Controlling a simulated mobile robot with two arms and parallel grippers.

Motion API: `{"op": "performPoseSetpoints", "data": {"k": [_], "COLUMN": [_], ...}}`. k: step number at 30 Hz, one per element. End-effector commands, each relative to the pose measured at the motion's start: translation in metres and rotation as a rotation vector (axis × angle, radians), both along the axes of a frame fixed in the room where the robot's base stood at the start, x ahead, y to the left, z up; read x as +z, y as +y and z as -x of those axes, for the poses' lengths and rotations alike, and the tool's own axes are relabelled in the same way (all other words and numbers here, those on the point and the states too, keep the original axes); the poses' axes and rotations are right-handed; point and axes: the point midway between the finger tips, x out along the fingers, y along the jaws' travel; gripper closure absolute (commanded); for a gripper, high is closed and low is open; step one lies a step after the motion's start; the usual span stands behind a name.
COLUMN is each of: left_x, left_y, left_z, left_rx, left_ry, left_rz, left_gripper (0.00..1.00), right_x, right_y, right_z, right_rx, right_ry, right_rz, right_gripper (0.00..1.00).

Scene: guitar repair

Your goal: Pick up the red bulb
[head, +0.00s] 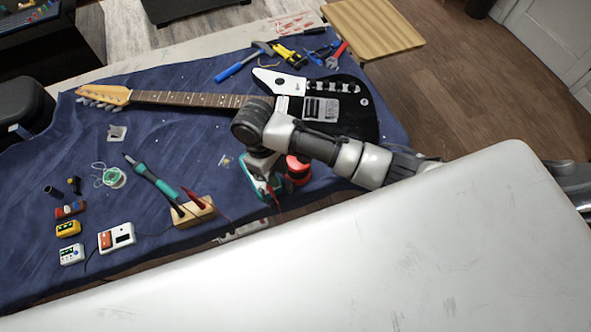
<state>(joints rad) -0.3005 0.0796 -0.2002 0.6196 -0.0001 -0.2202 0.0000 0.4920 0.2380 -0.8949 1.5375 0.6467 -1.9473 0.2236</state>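A round red thing (298,168) with a dark lower part stands on the blue cloth at the table's front edge, and I cannot tell for sure that it is the red bulb. My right arm comes in from the right over the guitar. My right gripper (262,166) points down just left of the red thing, above a teal object (259,189). Its fingertips are too small and too covered to tell open from shut. A small rack (70,211) with red and other coloured pieces lies at the far left. My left gripper is not in view.
A black and white guitar (345,112) lies across the back of the blue cloth (190,150). A soldering iron (150,178) and a wooden block (196,212) with red probes are left of the gripper. Pliers and other tools (287,55) lie behind.

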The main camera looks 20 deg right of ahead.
Motion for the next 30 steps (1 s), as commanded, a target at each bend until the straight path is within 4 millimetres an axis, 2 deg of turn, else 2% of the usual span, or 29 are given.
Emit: {"op": "performPoseSetpoints", "data": {"k": [3,8,14,15,23,30], "left_x": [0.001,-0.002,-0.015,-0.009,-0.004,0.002], "left_y": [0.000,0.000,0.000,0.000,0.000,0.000], "left_z": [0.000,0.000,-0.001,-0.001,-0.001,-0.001], "left_rx": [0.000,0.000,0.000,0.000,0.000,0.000], "left_ry": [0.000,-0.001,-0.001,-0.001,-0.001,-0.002], "left_rz": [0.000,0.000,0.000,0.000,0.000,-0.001], "left_gripper": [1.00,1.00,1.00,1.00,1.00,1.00], "right_x": [0.010,0.008,-0.020,-0.022,-0.048,-0.082], "right_y": [-0.012,-0.018,-0.024,-0.026,-0.030,-0.035], "right_z": [-0.015,-0.018,-0.009,-0.008,0.000,0.010], "right_rx": [0.008,0.009,0.008,0.007,0.009,0.009], "right_ry": [0.024,0.043,0.046,0.045,0.043,0.043], "right_rz": [0.081,0.117,0.116,0.118,0.117,0.117], "right_gripper": [0.69,0.69,0.69,0.69,0.69,0.69]}}
